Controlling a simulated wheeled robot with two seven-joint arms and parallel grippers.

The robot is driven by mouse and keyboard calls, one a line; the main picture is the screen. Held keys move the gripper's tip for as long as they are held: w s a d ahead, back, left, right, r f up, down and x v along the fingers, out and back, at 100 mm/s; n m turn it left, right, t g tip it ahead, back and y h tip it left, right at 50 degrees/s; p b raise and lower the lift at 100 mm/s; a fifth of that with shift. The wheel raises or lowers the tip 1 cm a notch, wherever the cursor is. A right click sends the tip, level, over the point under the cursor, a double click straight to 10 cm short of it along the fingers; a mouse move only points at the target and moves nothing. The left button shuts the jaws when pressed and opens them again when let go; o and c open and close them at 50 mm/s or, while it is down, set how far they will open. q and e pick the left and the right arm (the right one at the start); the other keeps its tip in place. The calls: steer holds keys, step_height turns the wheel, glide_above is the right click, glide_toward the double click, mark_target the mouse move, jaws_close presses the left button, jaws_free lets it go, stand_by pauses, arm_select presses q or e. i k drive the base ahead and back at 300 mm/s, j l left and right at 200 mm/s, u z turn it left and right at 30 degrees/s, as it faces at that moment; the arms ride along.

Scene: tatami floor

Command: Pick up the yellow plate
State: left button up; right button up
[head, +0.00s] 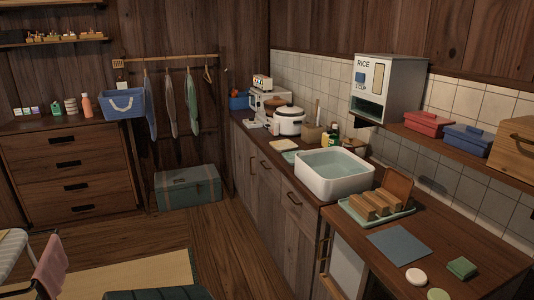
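I see no plate that I can clearly call yellow in the head view. A small cream-white disc (415,276) lies flat on the wooden counter at the lower right, near a pale green disc (437,294) cut by the bottom edge. I cannot tell whether either disc is a plate. Neither of my grippers is in view.
A white basin (335,174) stands on the counter, with a pale green tray (350,209) holding wooden blocks nearer me. A blue-grey mat (398,246) and a green folded cloth (462,267) lie nearby. A chest (188,188) stands at the back; wooden floor before it is clear.

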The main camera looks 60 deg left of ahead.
mark_target(283, 146)
steer(key=u, duration=1.85)
